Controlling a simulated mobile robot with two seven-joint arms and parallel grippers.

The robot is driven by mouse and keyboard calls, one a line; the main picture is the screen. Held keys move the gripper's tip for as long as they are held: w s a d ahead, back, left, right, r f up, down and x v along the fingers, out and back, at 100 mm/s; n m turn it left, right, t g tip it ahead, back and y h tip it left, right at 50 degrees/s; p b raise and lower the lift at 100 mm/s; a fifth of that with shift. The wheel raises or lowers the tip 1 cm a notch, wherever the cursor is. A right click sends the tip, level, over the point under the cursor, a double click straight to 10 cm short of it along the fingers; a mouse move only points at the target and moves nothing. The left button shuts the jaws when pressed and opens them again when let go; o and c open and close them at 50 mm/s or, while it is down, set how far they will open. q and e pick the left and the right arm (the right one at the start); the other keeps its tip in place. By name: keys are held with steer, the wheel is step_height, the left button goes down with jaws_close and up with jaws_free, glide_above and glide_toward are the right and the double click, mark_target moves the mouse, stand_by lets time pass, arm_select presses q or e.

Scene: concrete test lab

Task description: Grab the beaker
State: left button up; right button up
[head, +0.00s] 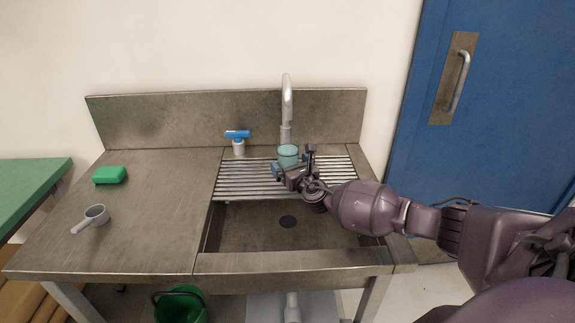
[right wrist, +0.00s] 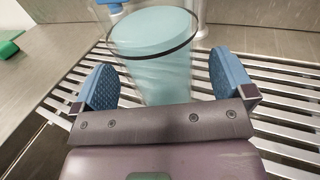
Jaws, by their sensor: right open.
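The beaker (head: 288,153) is a clear vessel with pale teal contents, standing on the slatted drain rack over the sink. In the right wrist view the beaker (right wrist: 155,50) stands upright just ahead of the gripper, with a dark line around it. My right gripper (head: 291,166) is open at the beaker's near side. In the right wrist view the blue finger pads of the right gripper (right wrist: 163,82) lie to the left and right of the beaker's lower part, with gaps on both sides. My left gripper is not in view.
The drain rack (head: 240,180) spans the sink, with the faucet (head: 287,100) behind the beaker. A blue-topped bottle (head: 238,142) stands left of it. A green sponge (head: 109,175) and a grey scoop (head: 95,215) lie on the left counter, which is otherwise clear.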

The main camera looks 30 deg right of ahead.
steer(key=shift+c, duration=0.5)
steer(key=c, duration=1.2)
steer(key=shift+r, duration=0.1)
steer(key=shift+c, duration=0.4)
